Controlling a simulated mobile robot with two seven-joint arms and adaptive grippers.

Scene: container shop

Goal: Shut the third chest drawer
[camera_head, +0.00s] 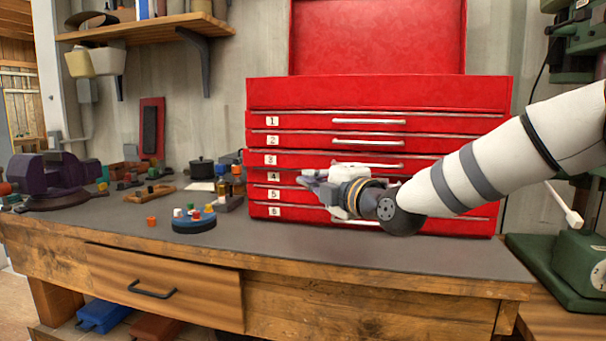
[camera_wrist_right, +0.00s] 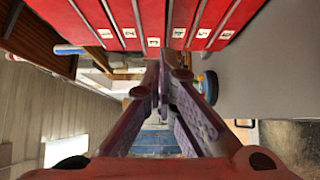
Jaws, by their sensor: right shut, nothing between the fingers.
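The red tool chest (camera_head: 380,92) stands on the bench with several numbered drawers. The third drawer (camera_head: 310,159) carries label 3 and a light handle. It appears to stand slightly proud of its neighbours; its label also sits lower than the others in the right wrist view (camera_wrist_right: 153,28). My right gripper (camera_head: 309,180) is in front of the chest's lower drawers, its fingers pointing left along the fronts. It is shut and empty, and its closed fingers show in the wrist view (camera_wrist_right: 163,75). My arm and gripper hide parts of the lower drawers. My left gripper is out of view.
The grey bench top (camera_head: 300,240) is free in front of the chest. A blue round holder (camera_head: 194,224) with small coloured pieces and a black pot (camera_head: 201,168) stand left of it. A purple vise (camera_head: 60,180) is at far left, green machinery (camera_head: 580,260) at right.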

